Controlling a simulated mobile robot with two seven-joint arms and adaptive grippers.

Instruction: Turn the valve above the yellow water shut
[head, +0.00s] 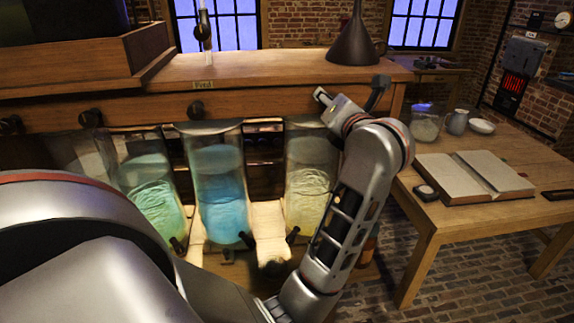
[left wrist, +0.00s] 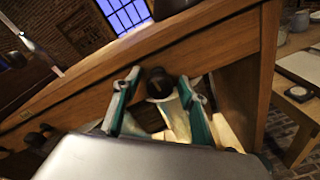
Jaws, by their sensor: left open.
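The yellow water stands in a tall glass jar (head: 306,195), the rightmost of the jars below the wooden beam. In the left wrist view a dark round valve knob (left wrist: 158,83) sticks out of the beam above a pale yellowish jar. My left gripper (head: 350,93) is at the beam, above the yellow jar, and hides that valve in the head view. In the left wrist view my left gripper (left wrist: 158,79) is open, with one teal-sided finger on each side of the knob. I cannot tell whether the fingers touch it. My right gripper is not in view.
Jars of blue water (head: 221,185) and green water (head: 157,200) stand to the left, with further dark knobs (head: 195,108) on the beam. A dark funnel (head: 354,40) stands on the beam's top. A table (head: 430,212) with an open book (head: 474,175) is at the right.

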